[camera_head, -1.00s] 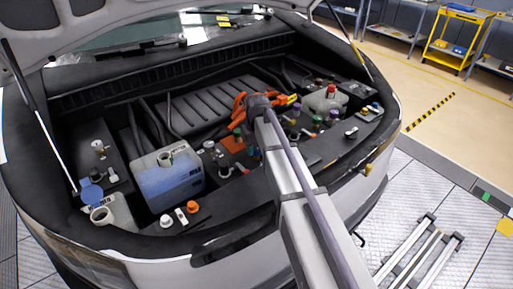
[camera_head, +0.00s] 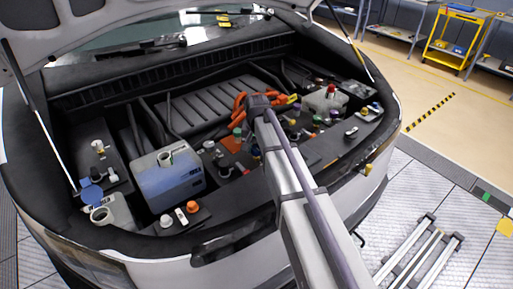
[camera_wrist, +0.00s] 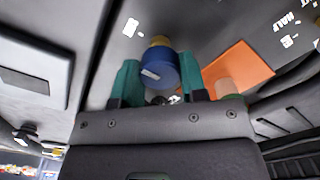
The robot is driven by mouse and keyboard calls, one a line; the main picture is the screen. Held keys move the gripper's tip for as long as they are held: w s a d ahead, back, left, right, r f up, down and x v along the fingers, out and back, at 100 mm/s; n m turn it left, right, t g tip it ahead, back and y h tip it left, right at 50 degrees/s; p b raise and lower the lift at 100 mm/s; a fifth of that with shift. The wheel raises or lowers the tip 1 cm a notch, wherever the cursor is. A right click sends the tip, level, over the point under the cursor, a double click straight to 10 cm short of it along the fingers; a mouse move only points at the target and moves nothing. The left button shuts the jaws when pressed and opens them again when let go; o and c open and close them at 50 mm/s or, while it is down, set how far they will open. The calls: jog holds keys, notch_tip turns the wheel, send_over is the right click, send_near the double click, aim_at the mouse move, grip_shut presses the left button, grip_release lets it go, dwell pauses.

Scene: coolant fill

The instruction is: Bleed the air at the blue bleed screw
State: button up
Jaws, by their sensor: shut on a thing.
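The blue bleed screw (camera_wrist: 162,70) shows in the wrist view as a round blue knob with a pale mark on its face and a yellowish part behind it. My gripper (camera_wrist: 160,78) has its two teal fingers on either side of the knob, shut on it. In the head view my arm reaches over the engine bay, and its wrist end hides the screw and the fingertips.
An orange plate (camera_wrist: 238,67) lies beside the screw, with a pale cap (camera_wrist: 224,90) near it. In the head view a blue-filled tank (camera_head: 168,180) stands left of my arm, and a red-capped reservoir (camera_head: 326,99) stands right. Several coloured caps and orange cables crowd around the wrist.

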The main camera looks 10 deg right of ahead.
aim_at(257, 148)
jog(key=o, duration=0.9)
notch_tip(257, 148, up, 11)
jog(key=p, duration=1)
jog(key=shift+f+p, duration=0.1)
jog(key=shift+p, duration=0.3)
jog(key=s+n, duration=0.1)
jog(key=s, duration=0.6)
jog(key=s+n, duration=0.2)
jog(key=s, duration=0.6)
jog(key=s+n, duration=0.1)
jog(key=s, duration=0.7)
